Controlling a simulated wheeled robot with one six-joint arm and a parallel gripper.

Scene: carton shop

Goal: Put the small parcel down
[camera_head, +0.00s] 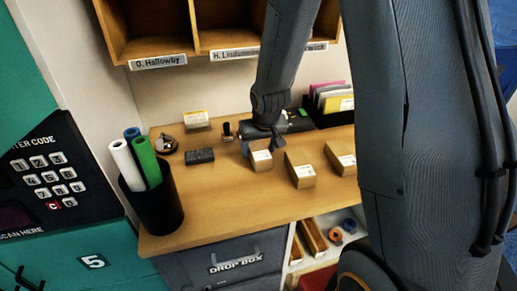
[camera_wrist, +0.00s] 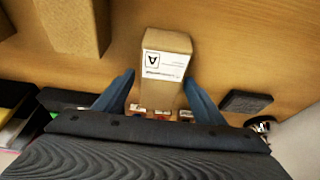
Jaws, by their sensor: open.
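The small parcel, a brown carton with a white label, stands on the wooden counter (camera_head: 225,190). In the head view the parcel (camera_head: 262,160) is the leftmost of several cartons. In the wrist view the parcel (camera_wrist: 165,65) is centred, its near end between the fingers. My gripper (camera_wrist: 160,88) is open, with one finger on each side of the parcel and a gap visible at both sides. In the head view my gripper (camera_head: 261,143) is just behind and above the parcel, partly hidden by my own wrist.
Another carton (camera_head: 301,170) stands close to the right, with a further one (camera_head: 341,158) beyond it. A dark block (camera_head: 200,156) lies left. A black cup (camera_head: 154,203) with rolled tubes stands at the left edge. A file holder (camera_head: 333,105) is behind. The front left counter is clear.

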